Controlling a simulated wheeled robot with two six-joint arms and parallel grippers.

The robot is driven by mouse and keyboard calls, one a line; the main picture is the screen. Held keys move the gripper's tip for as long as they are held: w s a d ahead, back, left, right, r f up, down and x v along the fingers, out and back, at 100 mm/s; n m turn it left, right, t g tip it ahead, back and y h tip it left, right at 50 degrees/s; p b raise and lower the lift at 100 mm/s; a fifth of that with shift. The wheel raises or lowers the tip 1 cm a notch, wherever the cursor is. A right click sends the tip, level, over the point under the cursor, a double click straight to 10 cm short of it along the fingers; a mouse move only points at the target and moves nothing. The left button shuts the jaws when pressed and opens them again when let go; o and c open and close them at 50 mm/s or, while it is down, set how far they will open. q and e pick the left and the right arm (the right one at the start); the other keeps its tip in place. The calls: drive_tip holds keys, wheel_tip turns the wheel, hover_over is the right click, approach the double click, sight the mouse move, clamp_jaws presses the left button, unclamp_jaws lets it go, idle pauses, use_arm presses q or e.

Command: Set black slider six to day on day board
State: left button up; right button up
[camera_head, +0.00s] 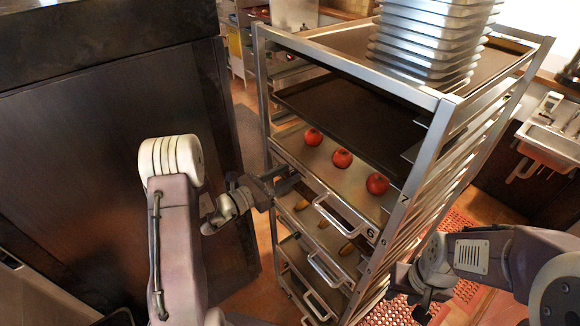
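No day board and no black slider can be made out in the head view. My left gripper (284,181) is at the left front of a metal tray rack, beside the handled tray marked 6. Its dark fingers overlap the rack's left side in the picture, and I cannot tell whether they touch it or how far apart they are. My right gripper (421,308) points down at the right of the rack, over the red mat. Its fingers are small and dark, and their opening is unclear.
The tray rack (430,150) fills the middle, with stacked metal pans (425,45) on top. Three tomatoes (342,158) lie on the tray with handle (345,219). A dark panel (100,120) stands at left. A sink (555,140) is at right. Red mat (470,292) lies on the floor.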

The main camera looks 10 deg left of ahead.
use_arm(q)
drive_tip(key=shift+w+d+r, duration=0.1)
drive_tip(key=shift+w+d, duration=0.05)
drive_tip(key=shift+d, duration=0.1)
drive_tip(key=shift+w, duration=0.1)
drive_tip(key=shift+c, duration=0.9)
drive_tip(key=shift+w, duration=0.1)
clamp_jaws()
